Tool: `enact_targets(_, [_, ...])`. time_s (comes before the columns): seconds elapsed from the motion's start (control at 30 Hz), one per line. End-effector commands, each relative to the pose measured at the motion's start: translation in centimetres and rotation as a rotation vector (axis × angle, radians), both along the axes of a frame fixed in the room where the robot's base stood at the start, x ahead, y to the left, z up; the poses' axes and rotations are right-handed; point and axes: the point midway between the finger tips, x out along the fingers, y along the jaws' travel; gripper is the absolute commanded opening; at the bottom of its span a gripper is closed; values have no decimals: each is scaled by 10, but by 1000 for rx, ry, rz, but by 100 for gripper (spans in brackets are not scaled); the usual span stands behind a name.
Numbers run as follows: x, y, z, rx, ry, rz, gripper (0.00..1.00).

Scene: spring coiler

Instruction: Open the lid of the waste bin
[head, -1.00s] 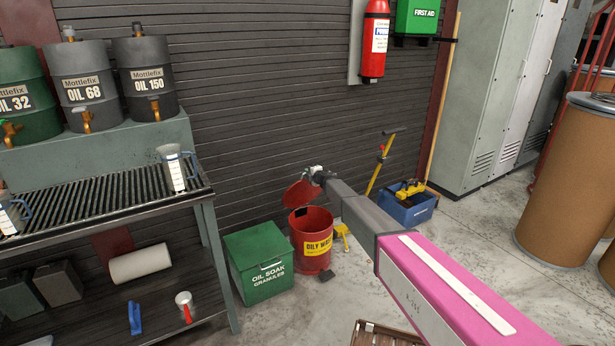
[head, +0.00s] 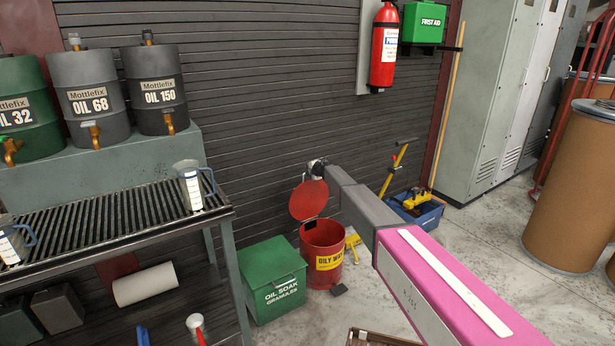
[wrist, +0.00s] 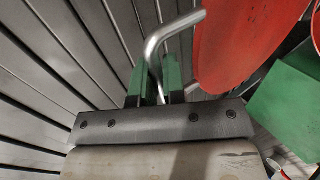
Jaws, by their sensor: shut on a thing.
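The red waste bin (head: 322,262) with a yellow "OILY WASTE" label stands on the floor by the slatted wall. Its round red lid (head: 309,200) is tilted up steeply at the back of the bin, and the opening shows below it. My gripper (head: 317,168) is at the lid's upper edge, small in the head view. In the wrist view, the green fingers of my gripper (wrist: 154,84) are shut on a bent metal handle (wrist: 176,32) beside the red lid (wrist: 240,40).
A green granules box (head: 272,283) stands close left of the bin. A blue crate (head: 418,212) with yellow tools is to the right, against the wall. A rack bench (head: 110,230) is at left.

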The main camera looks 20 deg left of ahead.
Motion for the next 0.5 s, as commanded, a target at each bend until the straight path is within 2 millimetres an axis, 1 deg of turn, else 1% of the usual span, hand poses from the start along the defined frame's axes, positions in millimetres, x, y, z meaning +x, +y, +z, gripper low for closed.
enact_targets(0.03, [4,3,1,-15,4,4,0])
enact_targets(0.2, [12,13,0,-48,32,4,0])
enact_targets(0.5, [16,20,-2,-74,54,6,0])
